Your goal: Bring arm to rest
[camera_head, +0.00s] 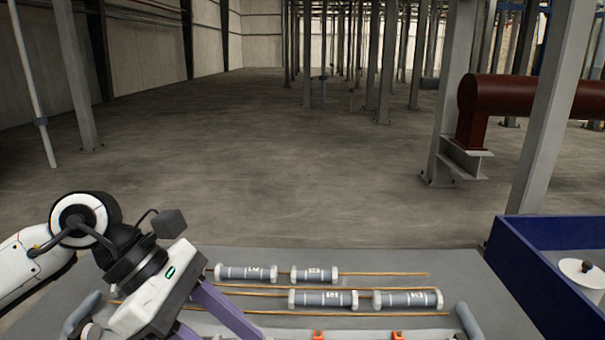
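My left arm (35,262) comes in from the left, bent at a black and white joint. My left gripper (218,328) has a white body and two purple fingers pointing down and right over the near left of the grey table. The fingers stand apart with a gap between them, and nothing shows between them. Their tips are at or below the bottom edge, so they are partly hidden. My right arm and gripper do not show.
Several grey labelled cylinders with white ends (323,299) lie along thin brown rods on the grey table (460,268). A blue bin (540,262) with a white round-topped object (580,272) stands at right. Orange clips (318,335) show at the bottom. Open floor lies beyond.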

